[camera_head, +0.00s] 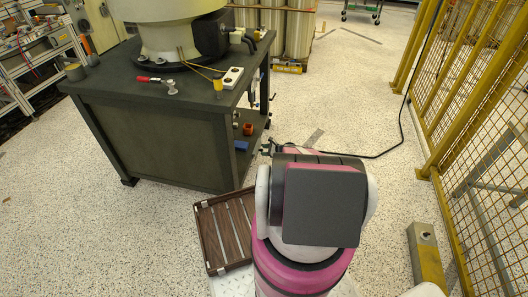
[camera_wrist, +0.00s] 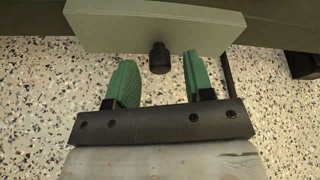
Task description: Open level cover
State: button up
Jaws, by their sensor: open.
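A flat grey-green panel (camera_wrist: 100,24), which appears to be the level cover, fills the upper middle of the wrist view. A short black knob (camera_wrist: 159,62) sticks out from its lower part. My gripper (camera_wrist: 158,58) is open, with one green finger on each side of the knob. Gaps show between the knob and both fingers, and I see no contact. In the head view my arm hides most of the gripper, and I cannot make out the panel there.
A dark workbench (camera_head: 150,135) carrying a large machine base stands to the left of my arm. A brown slatted tray (camera_head: 212,242) lies low beside my base. A yellow mesh fence (camera_head: 480,130) runs along the right. Speckled floor between bench and fence is mostly clear, crossed by a black cable (camera_head: 402,125).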

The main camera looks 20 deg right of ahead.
jog(key=shift+w+a+f, duration=0.1)
jog(key=shift+w+a, duration=0.05)
jog(key=shift+a, duration=0.1)
grip_shut()
